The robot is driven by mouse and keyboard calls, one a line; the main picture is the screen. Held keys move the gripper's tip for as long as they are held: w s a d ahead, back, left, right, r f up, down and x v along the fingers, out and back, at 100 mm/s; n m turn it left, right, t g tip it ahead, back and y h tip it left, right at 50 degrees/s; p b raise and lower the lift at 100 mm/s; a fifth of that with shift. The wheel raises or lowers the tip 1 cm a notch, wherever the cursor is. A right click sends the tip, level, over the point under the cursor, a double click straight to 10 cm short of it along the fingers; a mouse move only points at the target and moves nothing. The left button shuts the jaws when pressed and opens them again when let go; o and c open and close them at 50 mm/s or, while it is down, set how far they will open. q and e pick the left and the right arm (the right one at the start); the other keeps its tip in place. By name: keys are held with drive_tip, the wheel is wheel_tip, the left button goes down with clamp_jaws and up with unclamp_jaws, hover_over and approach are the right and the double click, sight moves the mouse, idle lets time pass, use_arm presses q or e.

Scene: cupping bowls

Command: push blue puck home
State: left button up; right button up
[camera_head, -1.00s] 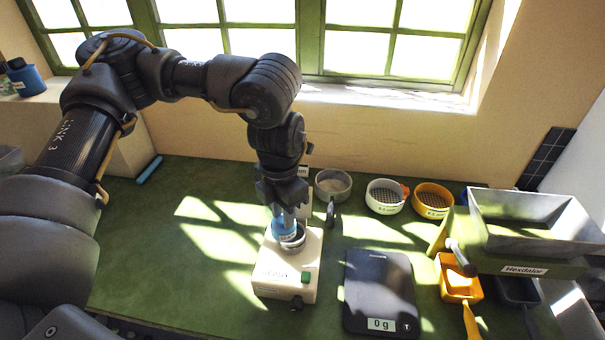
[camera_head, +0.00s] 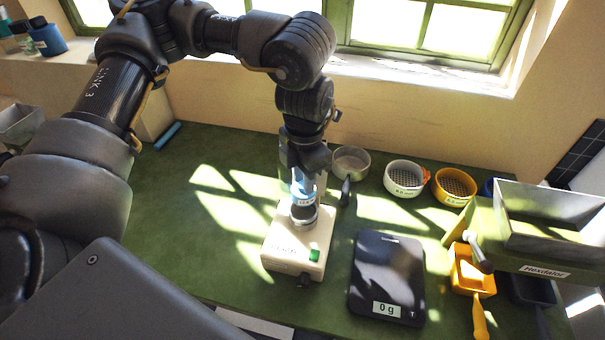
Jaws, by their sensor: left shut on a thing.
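My left gripper (camera_head: 304,176) points down at the middle of the view and is shut on a blue, labelled piece (camera_head: 303,199), which I take for the blue puck. The gripper hides its upper part. The piece stands about upright at the mouth of a grey metal ring (camera_head: 305,220) on top of a cream box (camera_head: 287,252) with a green button. I cannot tell how deep the piece sits in the ring. My right gripper is not in view.
A black scale (camera_head: 387,278) reading 0 g lies right of the box. Behind stand a grey bowl (camera_head: 350,162), a white sieve (camera_head: 403,180) and a yellow sieve (camera_head: 453,188). A grey hopper (camera_head: 550,232) and yellow scoop (camera_head: 472,273) are at right.

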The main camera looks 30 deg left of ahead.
sight(304, 197)
use_arm(q)
drive_tip(key=shift+f+b, duration=1.3)
drive_tip(key=shift+f, duration=0.9)
drive_tip(key=shift+r, duration=0.15)
drive_tip(key=shift+p, duration=0.35)
drive_tip(key=shift+f+b, duration=0.9)
drive_tip(key=shift+f, duration=0.25)
drive_tip(key=shift+f+b, duration=0.85)
drive_tip(key=shift+f, duration=0.4)
drive_tip(key=shift+f, duration=0.15)
